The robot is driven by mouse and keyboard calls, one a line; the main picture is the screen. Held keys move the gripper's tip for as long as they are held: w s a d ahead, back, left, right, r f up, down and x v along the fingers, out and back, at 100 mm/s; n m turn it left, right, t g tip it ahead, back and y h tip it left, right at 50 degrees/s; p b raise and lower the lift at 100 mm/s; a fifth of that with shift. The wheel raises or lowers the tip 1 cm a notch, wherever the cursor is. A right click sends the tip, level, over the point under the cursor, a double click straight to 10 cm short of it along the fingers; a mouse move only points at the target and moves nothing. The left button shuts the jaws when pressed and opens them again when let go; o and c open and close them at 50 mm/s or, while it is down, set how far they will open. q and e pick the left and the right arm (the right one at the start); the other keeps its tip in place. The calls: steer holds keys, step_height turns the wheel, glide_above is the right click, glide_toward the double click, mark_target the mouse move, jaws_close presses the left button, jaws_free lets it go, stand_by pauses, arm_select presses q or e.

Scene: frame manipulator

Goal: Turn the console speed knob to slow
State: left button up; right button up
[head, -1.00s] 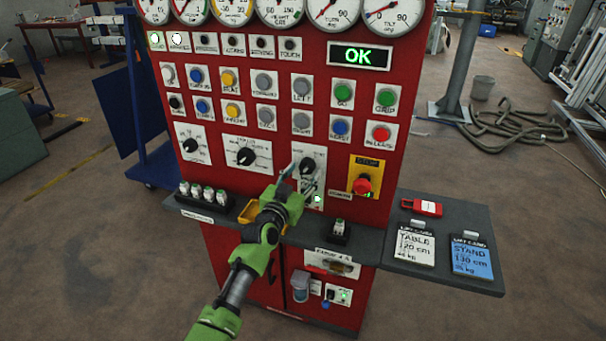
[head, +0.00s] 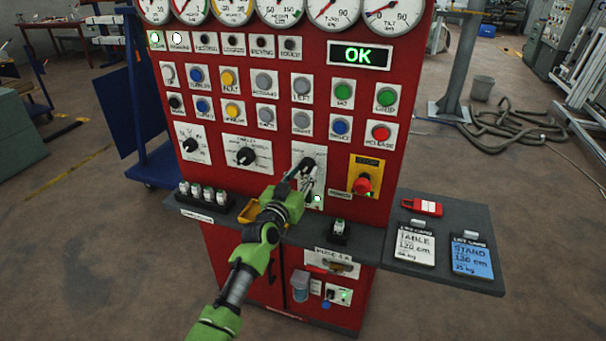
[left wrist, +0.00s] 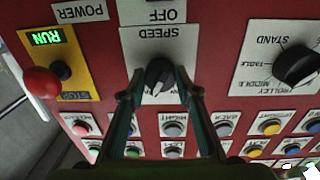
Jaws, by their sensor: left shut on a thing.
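The speed knob is a black rotary knob (left wrist: 160,75) on a white plate lettered SPEED (left wrist: 150,38), seen upside down in the left wrist view. In the head view the same knob (head: 308,164) sits on the red console front, partly covered by my fingers. My left gripper (left wrist: 160,90) has a finger on each side of the knob and is shut on it. In the head view my left gripper (head: 306,180) reaches up to the console from below. The knob's exact setting is hard to read. My right gripper is not in view.
A red stop button (head: 362,184) on a yellow plate is close to the right of the speed plate. The selector knob (head: 245,156) is to the left. Rows of push buttons are above. A shelf (head: 455,215) holding cards juts out below right. A green display (head: 361,55) reads OK.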

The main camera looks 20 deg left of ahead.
arm_select(q)
steer(key=n, duration=0.6)
steer(key=shift+d, duration=0.1)
steer(key=n, duration=0.6)
steer(key=shift+d+n, duration=0.1)
steer(key=shift+n, duration=0.3)
steer(key=o, duration=1.1)
steer(key=s, duration=1.2)
steer(key=shift+a+f, duration=0.25)
steer(key=shift+a, duration=0.05)
steer(key=shift+f, duration=0.1)
